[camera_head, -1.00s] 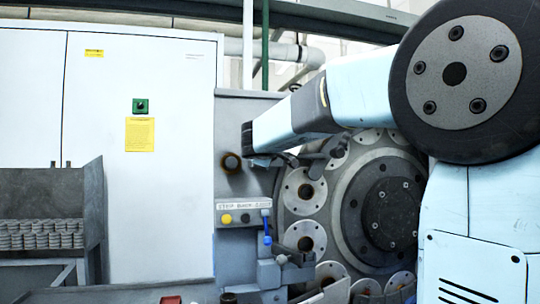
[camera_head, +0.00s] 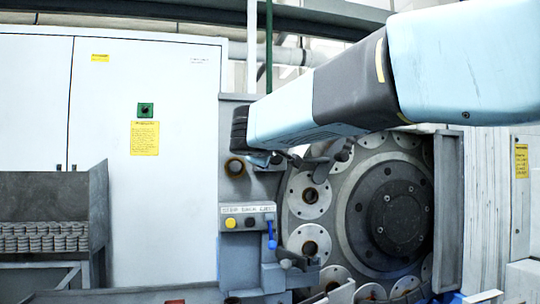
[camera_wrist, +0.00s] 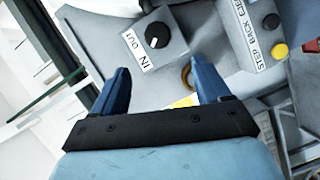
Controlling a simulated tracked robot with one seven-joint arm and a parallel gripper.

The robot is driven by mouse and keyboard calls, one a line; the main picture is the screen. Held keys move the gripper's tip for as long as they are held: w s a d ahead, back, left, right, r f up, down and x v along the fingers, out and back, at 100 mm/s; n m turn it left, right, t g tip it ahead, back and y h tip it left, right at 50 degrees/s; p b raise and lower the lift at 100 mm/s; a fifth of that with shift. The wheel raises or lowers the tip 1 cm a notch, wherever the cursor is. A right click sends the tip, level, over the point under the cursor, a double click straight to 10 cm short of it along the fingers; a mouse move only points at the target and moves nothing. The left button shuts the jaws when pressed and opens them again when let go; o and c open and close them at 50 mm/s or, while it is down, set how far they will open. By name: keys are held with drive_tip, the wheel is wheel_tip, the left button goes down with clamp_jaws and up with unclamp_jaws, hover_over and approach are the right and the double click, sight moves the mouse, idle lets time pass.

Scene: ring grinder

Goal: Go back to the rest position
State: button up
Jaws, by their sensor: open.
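My gripper (camera_wrist: 158,88) shows in the wrist view with its two blue fingers spread apart and nothing between them. Past the fingers is a grey box with a black knob (camera_wrist: 157,36) and a label reading IN and OUT. In the head view my arm reaches in from the upper right, and its end hangs in front of the ring grinder (camera_head: 368,158). My fingers are hard to make out there.
The control panel (camera_head: 247,208) with a yellow and a black button is below my arm's end; it also shows in the wrist view (camera_wrist: 262,35). A white cabinet (camera_head: 148,220) stands left. A rack (camera_head: 100,215) holds stacked rings at far left.

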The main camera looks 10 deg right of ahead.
drive_tip(key=shift+v, duration=0.8)
drive_tip(key=s+d+f+m+g+y, duration=0.3)
drive_tip(key=s+f+m+g, duration=0.2)
drive_tip(key=s+f, duration=0.7)
drive_tip(key=s+d+f+m+g+y, duration=0.3)
drive_tip(key=s+f+m+g, duration=0.1)
drive_tip(key=s+f, duration=0.9)
wheel_tip(320, 180, down, 5)
drive_tip(key=shift+s+d+r+m+g, duration=0.15)
drive_tip(key=shift+d+m+g, duration=0.2)
drive_tip(key=shift+m, duration=0.25)
drive_tip(key=shift+c, duration=0.3)
